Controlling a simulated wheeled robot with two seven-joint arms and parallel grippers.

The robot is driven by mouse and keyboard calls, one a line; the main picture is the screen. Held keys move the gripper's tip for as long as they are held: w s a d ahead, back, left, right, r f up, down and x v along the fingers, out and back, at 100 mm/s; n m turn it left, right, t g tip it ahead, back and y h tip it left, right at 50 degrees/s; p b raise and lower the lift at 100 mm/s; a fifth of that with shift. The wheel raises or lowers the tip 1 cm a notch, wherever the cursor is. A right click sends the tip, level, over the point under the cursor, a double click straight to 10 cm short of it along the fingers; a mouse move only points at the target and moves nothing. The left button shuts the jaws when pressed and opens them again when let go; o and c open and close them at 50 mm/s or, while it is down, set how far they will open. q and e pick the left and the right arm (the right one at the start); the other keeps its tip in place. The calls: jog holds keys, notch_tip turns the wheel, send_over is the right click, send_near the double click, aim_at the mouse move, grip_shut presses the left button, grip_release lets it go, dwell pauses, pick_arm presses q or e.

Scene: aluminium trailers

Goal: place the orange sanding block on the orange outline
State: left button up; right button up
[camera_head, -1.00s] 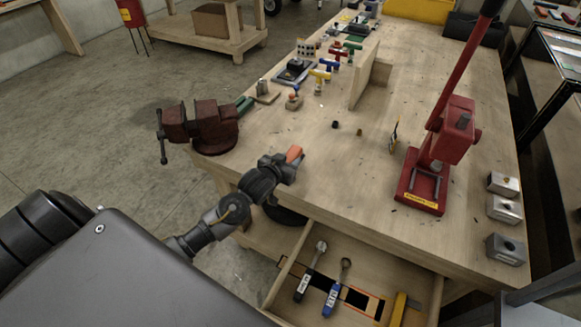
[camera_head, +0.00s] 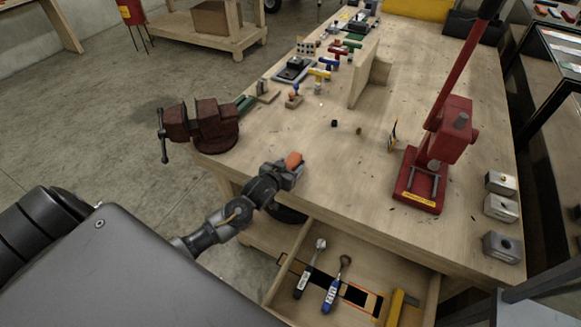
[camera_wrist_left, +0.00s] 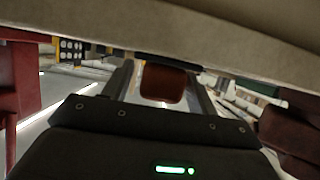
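The orange sanding block (camera_head: 293,160) is held in my left gripper (camera_head: 291,169), just above the near left edge of the workbench in the head view. In the left wrist view the block (camera_wrist_left: 163,84) sits between the two dark fingers of the gripper (camera_wrist_left: 162,88). The outline's full shape is hard to make out. My right gripper is not in view.
A black-handled tool (camera_head: 308,272) and a blue-handled tool (camera_head: 334,288) lie in the drawer, with a yellow item (camera_head: 396,308) at its right. A red vise (camera_head: 205,127) stands left of my gripper. A red press (camera_head: 436,160) stands right.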

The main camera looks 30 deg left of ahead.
pick_arm(q)
jog(key=shift+r, duration=0.1)
jog(key=shift+s+r, duration=0.15)
jog(key=b+v, duration=0.1)
jog(key=v, duration=1)
jog(key=shift+s+b, duration=0.35)
jog(key=shift+b, duration=0.05)
